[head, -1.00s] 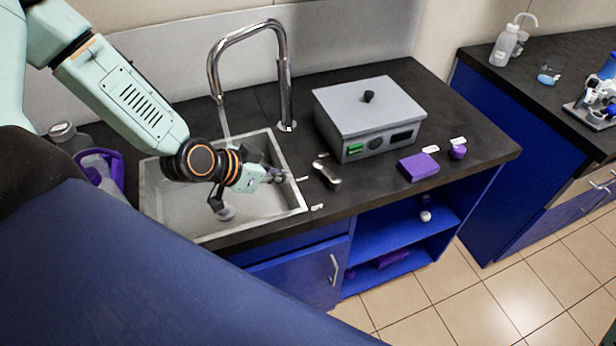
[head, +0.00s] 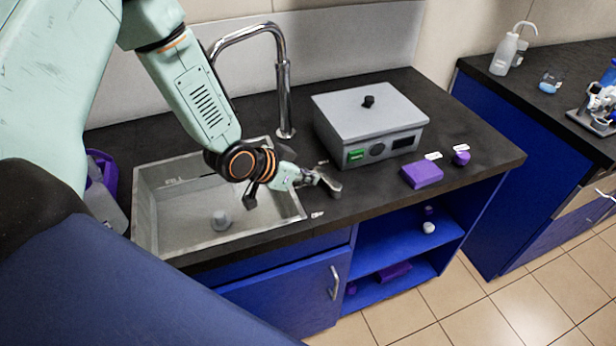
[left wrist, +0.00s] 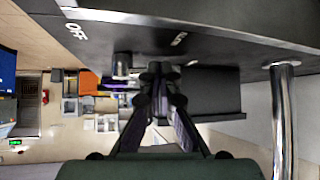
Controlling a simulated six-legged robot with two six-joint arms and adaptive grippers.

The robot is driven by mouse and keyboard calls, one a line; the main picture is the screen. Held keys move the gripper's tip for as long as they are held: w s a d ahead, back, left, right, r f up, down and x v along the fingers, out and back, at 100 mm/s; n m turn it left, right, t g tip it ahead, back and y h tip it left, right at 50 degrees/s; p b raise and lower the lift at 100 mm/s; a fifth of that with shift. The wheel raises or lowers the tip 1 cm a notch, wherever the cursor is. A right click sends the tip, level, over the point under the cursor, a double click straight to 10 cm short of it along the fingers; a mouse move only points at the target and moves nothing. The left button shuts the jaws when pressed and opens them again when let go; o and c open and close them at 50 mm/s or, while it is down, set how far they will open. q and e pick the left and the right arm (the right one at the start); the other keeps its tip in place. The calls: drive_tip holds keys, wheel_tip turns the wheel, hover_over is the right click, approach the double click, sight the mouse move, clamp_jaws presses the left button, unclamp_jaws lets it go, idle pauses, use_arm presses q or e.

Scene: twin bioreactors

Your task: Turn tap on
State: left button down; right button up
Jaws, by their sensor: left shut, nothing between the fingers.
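The tap's metal lever handle (head: 331,184) sits on the dark counter just right of the sink. The chrome tap (head: 284,95) arches up behind the sink, and its spout end is hidden by my left arm. My left gripper (head: 311,178) is shut and empty, its tips right beside the lever; I cannot tell whether they touch. In the left wrist view, the shut fingers (left wrist: 160,75) are close to a short metal piece (left wrist: 122,64) that looks like the lever. The tap's column (left wrist: 285,120) stands at right. An OFF label (left wrist: 76,31) shows on the counter.
The grey sink (head: 148,220) lies below my left arm. A grey box with a black knob (head: 370,125) stands right of the tap. A purple block (head: 422,174) and a small purple item (head: 461,158) lie farther right.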

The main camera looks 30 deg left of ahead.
idle(0.3)
use_arm(q)
drive_tip(key=shift+w+d+r, duration=0.1)
drive_tip(key=shift+w+d, duration=0.1)
drive_tip(key=shift+w, duration=0.85)
drive_tip(key=shift+s, duration=0.1)
drive_tip(key=shift+a, duration=0.15)
